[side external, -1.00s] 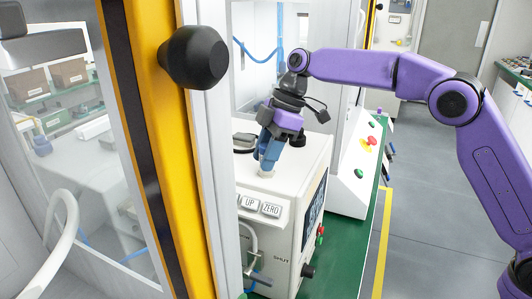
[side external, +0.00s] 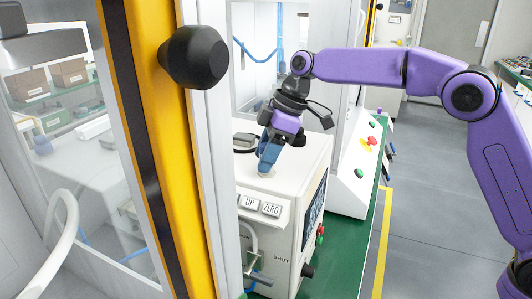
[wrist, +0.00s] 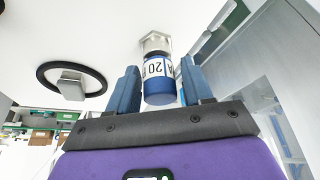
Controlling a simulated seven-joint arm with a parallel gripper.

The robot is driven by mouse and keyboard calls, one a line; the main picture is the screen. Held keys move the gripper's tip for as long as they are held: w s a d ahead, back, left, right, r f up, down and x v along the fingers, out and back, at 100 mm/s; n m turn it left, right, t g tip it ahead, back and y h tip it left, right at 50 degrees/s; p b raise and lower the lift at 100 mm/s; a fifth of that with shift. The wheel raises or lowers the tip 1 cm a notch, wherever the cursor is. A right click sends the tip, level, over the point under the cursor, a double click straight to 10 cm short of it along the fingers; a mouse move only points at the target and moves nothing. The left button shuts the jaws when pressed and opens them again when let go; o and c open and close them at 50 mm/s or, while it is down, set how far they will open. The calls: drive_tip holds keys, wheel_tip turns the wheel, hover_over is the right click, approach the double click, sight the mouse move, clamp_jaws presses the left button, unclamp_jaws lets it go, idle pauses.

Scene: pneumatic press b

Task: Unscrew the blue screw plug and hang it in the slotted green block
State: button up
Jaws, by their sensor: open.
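The blue screw plug (wrist: 160,90) shows in the wrist view as a short blue cylinder with a white label. A pale hexagonal collar at its far end meets the white surface of the machine. My gripper (wrist: 160,66) is open, with one blue finger on each side of the plug; a gap shows at least on the right. In the side external view my gripper (side external: 266,168) points down at the top of the white machine, and the fingers hide the plug. I cannot identify the slotted green block with certainty in either view.
The white machine (side external: 310,170) stands on a green bench (side external: 340,250), with UP and ZERO keys on its front. A black ring-shaped part (wrist: 72,80) lies beside the plug. A yellow post (side external: 170,200) and a black knob (side external: 195,57) stand in the foreground.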

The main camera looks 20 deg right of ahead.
drive_tip(key=shift+m, duration=0.3)
drive_tip(key=shift+m+t, duration=0.4)
drive_tip(key=shift+m, duration=0.5)
drive_tip(key=shift+m+t+h, duration=0.3)
drive_tip(key=shift+m, duration=0.5)
drive_tip(key=shift+m, duration=0.3)
drive_tip(key=shift+m+t, duration=0.3)
drive_tip(key=shift+m, duration=0.3)
